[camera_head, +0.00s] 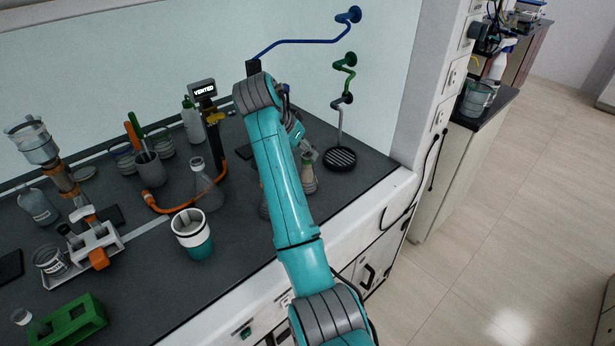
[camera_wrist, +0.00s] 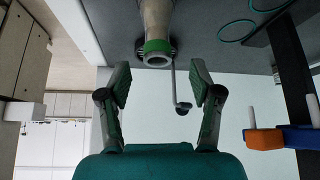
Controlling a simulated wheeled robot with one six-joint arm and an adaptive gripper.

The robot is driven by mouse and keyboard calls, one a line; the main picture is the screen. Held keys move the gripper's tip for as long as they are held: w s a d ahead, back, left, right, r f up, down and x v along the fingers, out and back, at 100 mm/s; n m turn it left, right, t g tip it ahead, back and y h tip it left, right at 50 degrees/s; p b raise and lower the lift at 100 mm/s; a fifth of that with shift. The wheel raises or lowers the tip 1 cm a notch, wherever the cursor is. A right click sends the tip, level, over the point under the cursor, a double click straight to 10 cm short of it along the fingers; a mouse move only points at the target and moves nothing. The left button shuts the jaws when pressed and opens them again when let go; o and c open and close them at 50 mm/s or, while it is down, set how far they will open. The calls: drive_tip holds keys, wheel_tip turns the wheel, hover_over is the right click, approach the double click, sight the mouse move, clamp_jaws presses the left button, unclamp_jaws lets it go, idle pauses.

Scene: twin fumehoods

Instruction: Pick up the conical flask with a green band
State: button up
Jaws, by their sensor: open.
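The conical flask with a green band (camera_wrist: 157,46) shows at the top centre of the wrist view, its mouth facing the gap between my fingers. Its lower body is cut off by the frame's top edge. In the head view a flask (camera_head: 309,183), likely the same one, stands just right of my arm, partly hidden. My gripper (camera_wrist: 160,78) is open and empty, one finger on either side of the flask's line, with the mouth just beyond the fingertips. In the head view my arm mostly hides the gripper.
A clear conical flask (camera_head: 203,188) and a white-and-teal cup (camera_head: 193,235) stand left of my arm. A round black grid (camera_head: 340,158) with a post lies to the right. An orange hose (camera_head: 160,207), a grey pen cup (camera_head: 150,168) and a green rack (camera_head: 75,322) are further left.

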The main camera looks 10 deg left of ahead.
sight(307, 172)
drive_tip(key=shift+s+x, duration=0.2)
drive_tip(key=shift+x, duration=2.55)
drive_tip(key=shift+f, duration=0.15)
clamp_jaws()
